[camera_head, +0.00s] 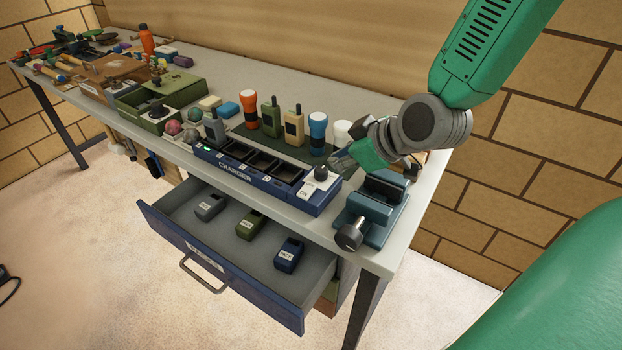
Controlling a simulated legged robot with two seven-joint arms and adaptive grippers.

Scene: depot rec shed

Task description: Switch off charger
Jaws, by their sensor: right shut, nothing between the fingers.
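The charger (235,172) is a long dark blue box with a row of dark bays along the front of the bench. On its right end is a white panel with a black knob (321,172) and a label (305,190) that seems to read ON. My right gripper (337,162) reaches in from the upper right. It is shut and empty, with its fingertips just right of and behind the knob. I cannot tell whether they touch it. My left gripper is not in view.
A blue-grey vise (376,212) stands right of the charger. Radios and flashlights (318,130) stand behind it. Below, an open blue drawer (215,285) holds three battery packs and juts out from the bench (390,258). A green box (160,120) and clutter fill the left.

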